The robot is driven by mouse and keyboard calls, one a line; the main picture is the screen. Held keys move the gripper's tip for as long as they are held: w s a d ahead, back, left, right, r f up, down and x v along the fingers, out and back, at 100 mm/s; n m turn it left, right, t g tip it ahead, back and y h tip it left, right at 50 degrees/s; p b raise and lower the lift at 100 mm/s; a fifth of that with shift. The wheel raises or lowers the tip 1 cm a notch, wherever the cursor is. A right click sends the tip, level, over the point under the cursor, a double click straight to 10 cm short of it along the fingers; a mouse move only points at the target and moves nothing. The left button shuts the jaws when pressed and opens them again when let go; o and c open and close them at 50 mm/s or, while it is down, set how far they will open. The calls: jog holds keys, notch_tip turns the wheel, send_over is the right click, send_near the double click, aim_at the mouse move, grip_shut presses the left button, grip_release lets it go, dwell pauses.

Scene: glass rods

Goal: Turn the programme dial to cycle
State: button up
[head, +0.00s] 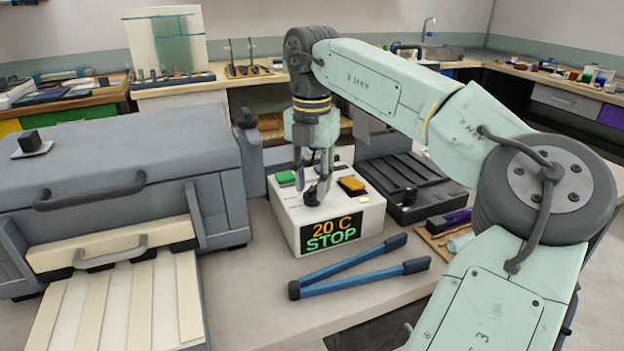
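The white control box (284,212) stands on the bench in the middle of the head view. Its front display (332,231) reads "20 C" in orange and "STOP" in green. On its top are a green button (286,177), an orange button (352,184) and a dark knob (311,198), which looks like the programme dial. My gripper (314,184) points down over the box top, with its fingertips at or just above the knob. The fingers partly hide the knob, and I cannot tell whether they touch or grip it.
A large grey kiln-like unit (120,165) with handles stands at left, with a slatted cream tray before it. Blue long-handled tongs (350,268) lie in front of the box. A dark ribbed case (405,185) stands to its right. Bare bench shows around the tongs.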

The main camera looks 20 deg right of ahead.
aim_at(312, 188)
notch_tip(312, 188, up, 8)
jog(key=shift+f, duration=0.25)
jog(key=shift+s, duration=0.15)
dwell(0.6)
